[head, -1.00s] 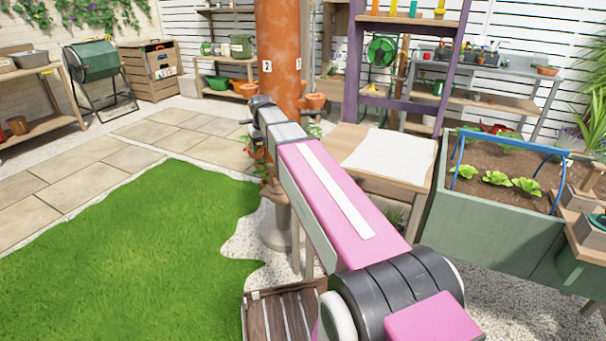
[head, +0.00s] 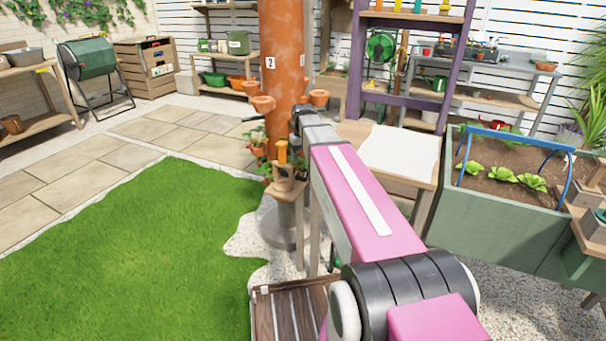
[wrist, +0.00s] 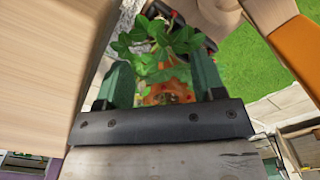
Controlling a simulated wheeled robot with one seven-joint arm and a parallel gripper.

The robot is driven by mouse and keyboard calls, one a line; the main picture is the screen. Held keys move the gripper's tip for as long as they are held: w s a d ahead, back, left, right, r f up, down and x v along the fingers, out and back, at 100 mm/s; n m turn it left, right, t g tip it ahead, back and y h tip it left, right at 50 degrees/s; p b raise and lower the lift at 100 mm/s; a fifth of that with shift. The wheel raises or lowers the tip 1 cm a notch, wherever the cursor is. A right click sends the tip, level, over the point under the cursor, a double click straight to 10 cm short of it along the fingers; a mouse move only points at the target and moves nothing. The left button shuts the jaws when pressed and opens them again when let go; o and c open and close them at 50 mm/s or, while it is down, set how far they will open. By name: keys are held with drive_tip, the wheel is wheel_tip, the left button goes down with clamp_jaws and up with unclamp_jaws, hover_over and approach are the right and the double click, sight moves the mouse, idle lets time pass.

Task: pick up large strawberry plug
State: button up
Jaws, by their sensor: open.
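A leafy green plant (wrist: 152,42), which looks like the strawberry plug, shows in the wrist view at and beyond the fingertips. Its lower part is hard to make out, and I cannot tell its size against other plugs. My gripper (wrist: 162,65) is open, with one green finger on each side of the picture's middle and leaves partly between and above them. I cannot tell whether the fingers touch the plant. In the head view the fingers are hidden by my pink arm; leaves (head: 257,135) show left of its far end.
A terracotta column (head: 282,55) with side pots (head: 262,103) stands just beyond my arm. A small wooden stand (head: 288,183) with an orange-handled item (head: 282,151) is close by. A wooden table (head: 352,131) and a green planter (head: 490,220) are right. Lawn lies left.

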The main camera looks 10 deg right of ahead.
sight(303, 169)
drive_tip(key=shift+f, duration=3.3)
drive_tip(key=c, duration=0.7)
